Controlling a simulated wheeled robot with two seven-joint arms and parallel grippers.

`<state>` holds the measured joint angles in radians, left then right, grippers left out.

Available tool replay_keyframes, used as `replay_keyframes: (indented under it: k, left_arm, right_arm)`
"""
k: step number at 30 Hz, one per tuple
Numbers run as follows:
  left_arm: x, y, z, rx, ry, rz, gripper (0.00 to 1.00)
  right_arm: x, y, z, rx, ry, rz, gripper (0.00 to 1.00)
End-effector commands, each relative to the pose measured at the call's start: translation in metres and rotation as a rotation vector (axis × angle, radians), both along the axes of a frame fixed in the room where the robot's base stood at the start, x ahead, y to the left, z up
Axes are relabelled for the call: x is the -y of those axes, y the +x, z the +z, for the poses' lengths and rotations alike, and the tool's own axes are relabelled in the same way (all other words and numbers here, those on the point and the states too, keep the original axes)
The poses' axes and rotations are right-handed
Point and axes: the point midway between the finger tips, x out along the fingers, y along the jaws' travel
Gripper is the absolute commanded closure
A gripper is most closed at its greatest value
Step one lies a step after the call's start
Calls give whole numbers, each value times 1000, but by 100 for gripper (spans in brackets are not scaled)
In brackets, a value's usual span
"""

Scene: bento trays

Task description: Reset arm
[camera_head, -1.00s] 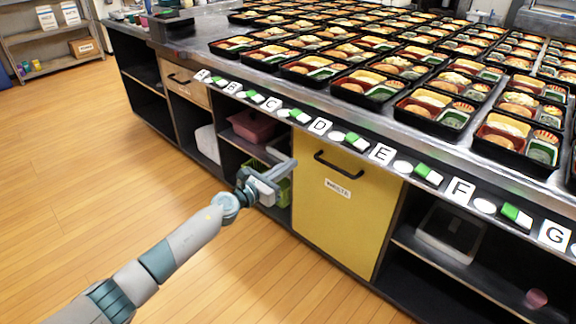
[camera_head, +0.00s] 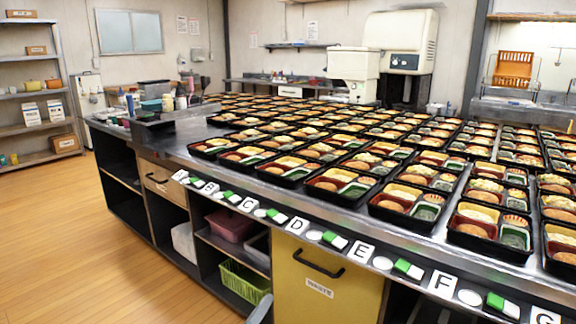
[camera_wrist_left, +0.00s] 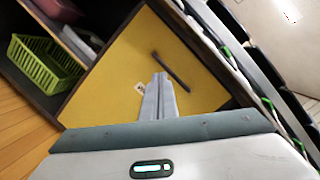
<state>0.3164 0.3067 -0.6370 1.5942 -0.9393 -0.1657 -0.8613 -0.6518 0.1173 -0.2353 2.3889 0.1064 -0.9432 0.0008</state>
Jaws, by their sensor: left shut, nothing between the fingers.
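My left gripper shows in the left wrist view with its fingers (camera_wrist_left: 158,80) pressed together and empty. They point toward the yellow cabinet door (camera_wrist_left: 115,75) and its dark handle (camera_wrist_left: 171,71), but I cannot tell how far off they are. In the head view only a small grey part of the left gripper (camera_head: 262,309) shows at the bottom edge, left of the yellow door (camera_head: 325,293). My right gripper is not in view.
A long metal counter (camera_head: 175,147) carries many filled bento trays (camera_head: 405,205). Lettered cards and green-and-white blocks line its front edge. A green basket (camera_head: 243,282) and a pink bin (camera_head: 231,225) sit on the shelves below. The wooden floor (camera_head: 60,235) at left is clear.

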Motion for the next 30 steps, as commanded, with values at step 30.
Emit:
replay_keyframes:
  k: [30]
  left_arm:
    - [-66,-343,-139,-1180,-1750,726,100]
  right_arm:
    - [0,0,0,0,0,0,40]
